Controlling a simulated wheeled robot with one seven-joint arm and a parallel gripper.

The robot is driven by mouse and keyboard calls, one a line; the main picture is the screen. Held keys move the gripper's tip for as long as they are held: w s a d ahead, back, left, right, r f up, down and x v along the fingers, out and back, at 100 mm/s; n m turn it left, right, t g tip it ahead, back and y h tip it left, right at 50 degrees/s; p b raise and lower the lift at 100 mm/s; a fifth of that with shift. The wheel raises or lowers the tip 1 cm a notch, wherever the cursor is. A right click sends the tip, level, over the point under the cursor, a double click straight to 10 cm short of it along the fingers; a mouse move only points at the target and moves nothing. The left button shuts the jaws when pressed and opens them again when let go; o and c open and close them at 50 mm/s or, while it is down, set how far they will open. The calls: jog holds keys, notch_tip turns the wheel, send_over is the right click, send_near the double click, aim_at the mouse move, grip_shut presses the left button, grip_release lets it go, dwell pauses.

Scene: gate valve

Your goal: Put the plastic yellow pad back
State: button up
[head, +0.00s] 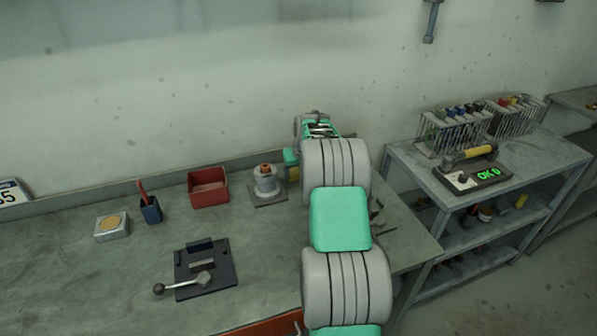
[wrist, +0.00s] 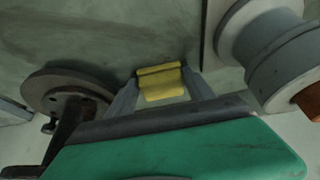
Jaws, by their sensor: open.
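The yellow pad (wrist: 162,83) shows in the wrist view between the two grey fingers of my gripper (wrist: 160,76). The fingers are open, one on each side of it; I cannot tell whether they touch it. In the head view a yellow piece (head: 293,174), apparently the same pad, shows just below my green hand (head: 291,157). The fingers cannot be made out there. Close to its left stands a grey valve body (head: 265,183) with an orange-red top on a dark base plate; a grey round body (wrist: 268,48), apparently this one, is at the right of the wrist view.
A red bin (head: 208,187), a blue cup (head: 151,209), a box with a yellow disc (head: 112,227) and a dark fixture with a lever (head: 205,268) stand on the bench. A dark round disc (wrist: 68,88) lies left of my gripper in the wrist view. Shelves (head: 490,185) are at right.

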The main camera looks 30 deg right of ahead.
jog(key=shift+s+a+f+p, duration=0.2)
jog(key=shift+a+f+p, duration=0.1)
jog(key=shift+a+f, duration=0.2)
jog(key=w+d+r+b+v, duration=0.1)
jog(key=b+v, duration=0.1)
jog(key=v, duration=1)
jog(key=s+a+r+n, duration=0.1)
jog(key=s+a+r, duration=0.1)
jog(key=a, duration=0.3)
jog(key=s+a+r, duration=0.1)
jog(key=a+r, duration=0.1)
jog(key=a, duration=0.4)
jog(key=s+a+f+n, duration=0.1)
jog(key=s+a+f, duration=0.1)
jog(key=s+a, duration=0.8)
jog(key=s+a+f+n+g+y, duration=0.1)
jog(key=s+a+f, duration=0.1)
jog(key=s+a, duration=0.8)
jog(key=s, duration=0.3)
jog(key=shift+s+f, duration=0.2)
jog(key=shift+f, duration=0.15)
